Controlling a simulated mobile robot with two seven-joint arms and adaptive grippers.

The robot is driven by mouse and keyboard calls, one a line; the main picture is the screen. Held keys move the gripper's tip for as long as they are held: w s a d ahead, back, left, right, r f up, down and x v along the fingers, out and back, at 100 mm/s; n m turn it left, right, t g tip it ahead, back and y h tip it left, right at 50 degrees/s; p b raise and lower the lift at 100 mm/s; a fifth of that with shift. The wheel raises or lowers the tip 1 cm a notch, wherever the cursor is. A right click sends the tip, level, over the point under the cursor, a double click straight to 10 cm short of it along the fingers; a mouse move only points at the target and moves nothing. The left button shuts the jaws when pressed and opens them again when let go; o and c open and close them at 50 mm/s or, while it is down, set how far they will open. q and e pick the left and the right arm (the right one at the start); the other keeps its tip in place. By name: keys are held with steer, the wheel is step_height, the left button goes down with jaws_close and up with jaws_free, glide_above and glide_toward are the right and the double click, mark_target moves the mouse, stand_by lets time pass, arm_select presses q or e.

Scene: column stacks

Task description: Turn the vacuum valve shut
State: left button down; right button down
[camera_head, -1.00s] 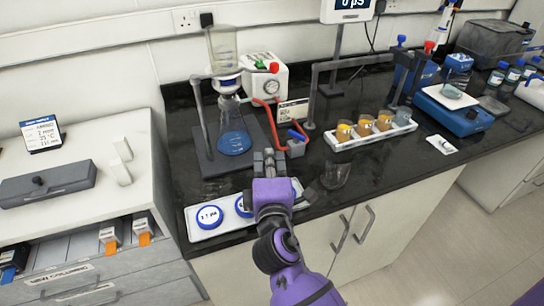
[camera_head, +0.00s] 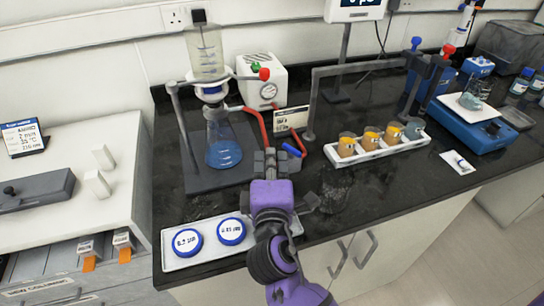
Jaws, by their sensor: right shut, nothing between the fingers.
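The vacuum valve shows as a small blue lever (camera_head: 291,150) at the end of the red hose (camera_head: 265,127), on the black bench. The lever slants in the picture. The valve's grey body is mostly hidden behind my right gripper (camera_head: 270,153). This gripper is purple and grey, with its fingers shut and empty. Its fingertips are just left of the lever in the picture; I cannot tell whether they touch the valve. The hose runs up to the white pump (camera_head: 274,80), which has a gauge and red and green knobs. My left gripper is not in view.
A filter flask (camera_head: 222,145) with blue liquid stands left of my gripper, under a glass funnel (camera_head: 205,52). A label card (camera_head: 291,119) stands behind the valve. A white rack (camera_head: 384,152) of cups is to the right. A tray (camera_head: 180,264) with two blue-lidded dishes lies front left.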

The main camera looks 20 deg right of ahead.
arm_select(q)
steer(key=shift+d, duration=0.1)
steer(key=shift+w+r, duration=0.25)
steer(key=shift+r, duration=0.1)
arm_select(e)
steer(key=shift+w+d, duration=0.2)
steer(key=shift+w, duration=0.2)
steer(key=shift+w+d+r+p, duration=0.1)
steer(key=shift+w+p, duration=0.05)
steer(key=shift+p, duration=0.15)
steer(key=shift+w, duration=0.4)
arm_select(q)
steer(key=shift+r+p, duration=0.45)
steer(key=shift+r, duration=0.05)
arm_select(e)
steer(key=shift+w, duration=0.4)
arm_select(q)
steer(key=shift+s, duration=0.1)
arm_select(e)
steer(key=shift+w+d, duration=0.1)
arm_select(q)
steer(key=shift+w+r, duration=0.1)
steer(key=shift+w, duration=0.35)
